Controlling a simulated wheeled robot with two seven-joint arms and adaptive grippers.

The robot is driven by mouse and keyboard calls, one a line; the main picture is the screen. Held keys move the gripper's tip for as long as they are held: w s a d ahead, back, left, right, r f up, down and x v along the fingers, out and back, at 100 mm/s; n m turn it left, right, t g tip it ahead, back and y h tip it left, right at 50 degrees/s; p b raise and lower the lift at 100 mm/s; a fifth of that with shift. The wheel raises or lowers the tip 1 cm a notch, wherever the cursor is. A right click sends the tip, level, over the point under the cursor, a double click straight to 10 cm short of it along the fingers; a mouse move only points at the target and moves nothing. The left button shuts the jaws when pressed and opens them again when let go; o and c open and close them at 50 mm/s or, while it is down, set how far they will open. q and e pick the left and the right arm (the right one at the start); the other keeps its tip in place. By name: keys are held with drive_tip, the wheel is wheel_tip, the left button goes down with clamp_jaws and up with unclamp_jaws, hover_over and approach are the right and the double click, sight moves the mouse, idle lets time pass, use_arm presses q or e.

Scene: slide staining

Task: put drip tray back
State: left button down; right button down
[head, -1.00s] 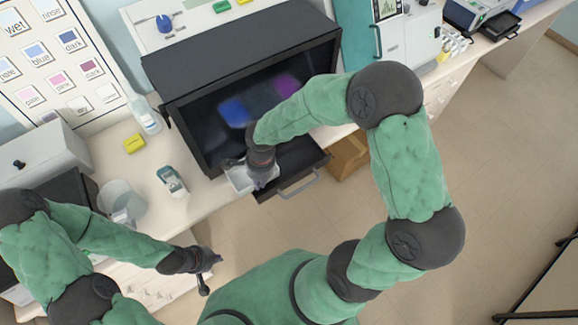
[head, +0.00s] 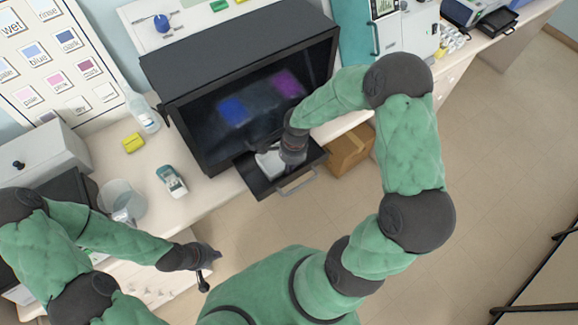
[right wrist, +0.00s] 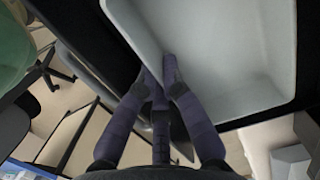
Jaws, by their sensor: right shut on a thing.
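The drip tray (head: 268,162), a shallow pale tray, is at the pulled-out black drawer (head: 262,187) under the dark box. My right gripper (head: 280,158) is over the drawer, shut on the tray's edge. In the right wrist view the tray (right wrist: 215,50) fills the upper right, with the gripper's fingers (right wrist: 168,80) at its near wall. I cannot tell whether the tray touches the drawer floor. My left gripper (head: 212,270) is open and empty, in front of the counter at lower left.
The black box (head: 240,50) with blue and purple patches on its front stands behind the drawer. A clear beaker (head: 120,197), a small teal-and-white device (head: 172,180) and a yellow block (head: 133,143) are on the counter to the left. A cardboard box (head: 350,148) is on the floor at right.

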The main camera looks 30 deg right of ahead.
drive_tip(key=shift+f, duration=0.15)
drive_tip(key=c, duration=1.4)
unclamp_jaws()
wheel_tip(320, 180, up, 12)
drive_tip(key=d+p, duration=0.1)
drive_tip(key=shift+d, duration=0.2)
